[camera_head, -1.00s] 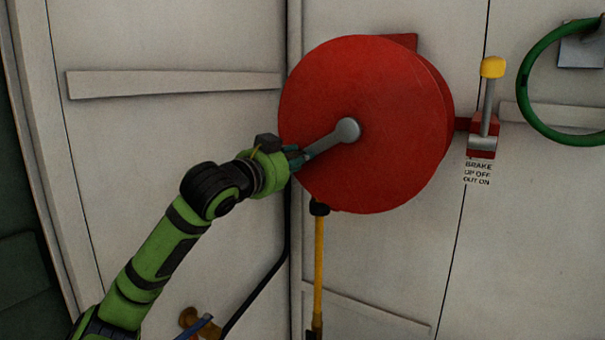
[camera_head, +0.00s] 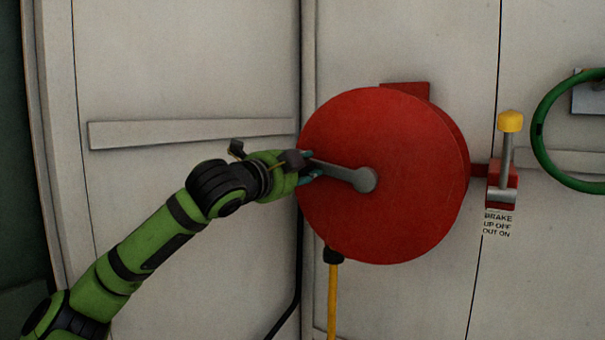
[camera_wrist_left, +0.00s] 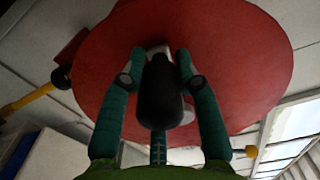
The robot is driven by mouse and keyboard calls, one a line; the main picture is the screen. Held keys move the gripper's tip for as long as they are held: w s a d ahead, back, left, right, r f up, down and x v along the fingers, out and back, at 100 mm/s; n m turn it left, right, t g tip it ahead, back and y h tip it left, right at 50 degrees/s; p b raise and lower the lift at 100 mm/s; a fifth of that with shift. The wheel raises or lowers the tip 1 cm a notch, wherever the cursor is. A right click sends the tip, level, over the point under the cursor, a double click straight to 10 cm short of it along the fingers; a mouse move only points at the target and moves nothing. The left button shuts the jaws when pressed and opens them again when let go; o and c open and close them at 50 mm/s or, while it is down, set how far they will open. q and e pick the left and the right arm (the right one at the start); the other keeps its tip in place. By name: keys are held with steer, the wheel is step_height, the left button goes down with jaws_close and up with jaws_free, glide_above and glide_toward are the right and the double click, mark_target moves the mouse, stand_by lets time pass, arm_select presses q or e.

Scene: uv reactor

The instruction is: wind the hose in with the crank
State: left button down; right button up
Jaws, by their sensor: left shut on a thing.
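The red hose reel drum (camera_head: 400,220) is mounted on the pale wall in the head view. Its grey crank (camera_head: 345,173) runs from the hub out to the left, tilted slightly up at its outer end. My left gripper (camera_head: 308,170) is at the outer end of the crank, at the drum's left edge. In the left wrist view its teal fingers are shut around the dark crank handle (camera_wrist_left: 163,95), with the red drum (camera_wrist_left: 240,60) behind. The yellow hose (camera_head: 333,300) hangs from a black fitting under the drum. My right gripper is not in view.
A brake lever (camera_head: 507,145) with a yellow knob stands upright right of the drum, above a label (camera_head: 497,223) reading brake, up off, out on. A green hoop (camera_head: 540,130) is at the far right. A raised bar (camera_head: 190,133) crosses the wall at left.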

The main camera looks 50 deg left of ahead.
arm_select(q)
steer(key=shift+r, duration=0.45)
steer(key=c, duration=0.9)
jaws_free()
steer(key=shift+d+f, duration=0.1)
steer(key=shift+f, duration=0.05)
steer(key=shift+f, duration=0.1)
steer(key=v, duration=1.2)
